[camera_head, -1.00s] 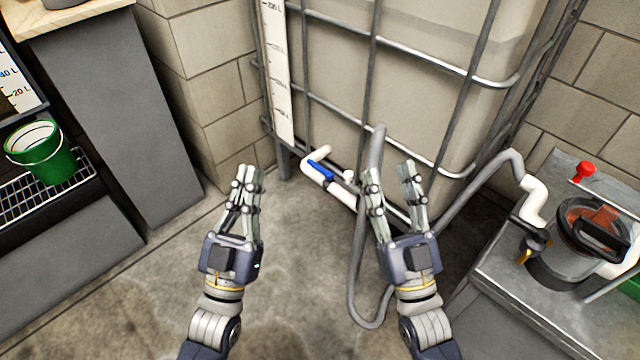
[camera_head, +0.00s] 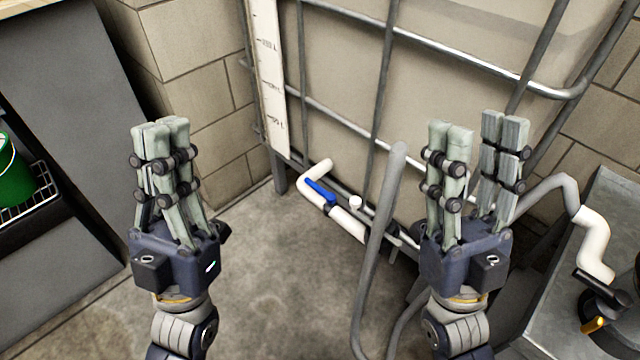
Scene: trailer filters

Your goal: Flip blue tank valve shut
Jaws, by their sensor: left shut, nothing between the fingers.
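The blue valve handle (camera_head: 321,191) sits on a white pipe (camera_head: 347,222) low at the front of the caged tank (camera_head: 440,75). The handle lies roughly along the pipe. My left gripper (camera_head: 160,128) is shut and empty, left of the valve and apart from it. My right gripper (camera_head: 478,122) is open and empty, right of the valve, in front of the tank cage. Nothing covers the blue handle.
A grey hose (camera_head: 385,225) rises between the valve and my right gripper. A metal cart (camera_head: 615,215) with white pipe fittings stands at the right. A green bucket (camera_head: 14,172) is at the far left. The floor (camera_head: 265,265) between my grippers is clear.

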